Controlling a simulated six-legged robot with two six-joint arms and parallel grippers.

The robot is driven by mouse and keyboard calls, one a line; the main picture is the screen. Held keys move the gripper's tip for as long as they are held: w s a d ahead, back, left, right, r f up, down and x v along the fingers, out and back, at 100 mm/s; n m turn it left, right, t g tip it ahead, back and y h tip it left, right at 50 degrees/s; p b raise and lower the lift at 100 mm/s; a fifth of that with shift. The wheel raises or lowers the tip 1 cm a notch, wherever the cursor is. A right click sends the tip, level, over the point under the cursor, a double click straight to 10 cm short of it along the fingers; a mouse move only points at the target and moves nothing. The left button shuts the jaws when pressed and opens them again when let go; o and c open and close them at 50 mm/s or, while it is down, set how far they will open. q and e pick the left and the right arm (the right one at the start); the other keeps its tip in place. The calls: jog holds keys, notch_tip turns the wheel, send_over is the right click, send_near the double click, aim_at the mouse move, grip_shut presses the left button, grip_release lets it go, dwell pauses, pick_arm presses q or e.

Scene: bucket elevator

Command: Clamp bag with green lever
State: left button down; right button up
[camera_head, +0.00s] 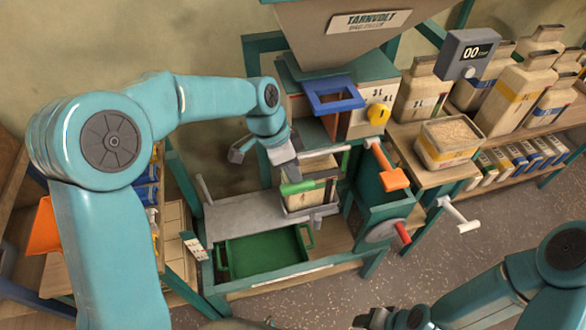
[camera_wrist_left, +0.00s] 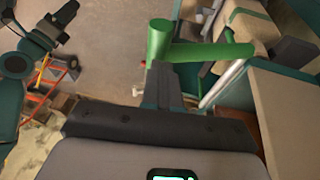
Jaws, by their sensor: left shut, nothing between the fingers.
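The green lever (camera_head: 298,187) sticks out at the front of the bag station; it also shows large in the left wrist view (camera_wrist_left: 205,53). A beige bag (camera_head: 312,169) stands upright under the spout, partly hidden behind the lever and my gripper. My left gripper (camera_head: 291,174) is shut and empty, its fingertips close to the lever's left part. In the left wrist view the closed fingers (camera_wrist_left: 163,84) lie just below the lever's upright end; whether they touch it I cannot tell.
A blue frame (camera_head: 333,94) and yellow knob (camera_head: 378,113) sit above the bag. An orange handle (camera_head: 389,166), a red-handled wheel (camera_head: 388,231) and a white handle (camera_head: 457,211) are to the right. A green tray (camera_head: 262,254) lies in front. An open grain-filled container (camera_head: 447,141) stands on the bench.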

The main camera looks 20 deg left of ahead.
pick_arm(q)
jog(key=shift+f, duration=0.2)
jog(key=s+d+f+t+y+b, duration=0.1)
jog(key=s+d+f+t+b, duration=0.1)
jog(key=f+b, duration=0.7)
jog(key=shift+s+m+b, duration=0.3)
jog(key=shift+s+b, duration=0.3)
jog(key=shift+b, duration=1.25)
jog(key=shift+d, duration=0.1)
jog(key=s+r+p, duration=0.3)
jog(key=s+r, duration=0.3)
jog(key=r, duration=0.6)
jog(key=shift+d+r+y, duration=0.2)
jog(key=shift+d+y, duration=0.1)
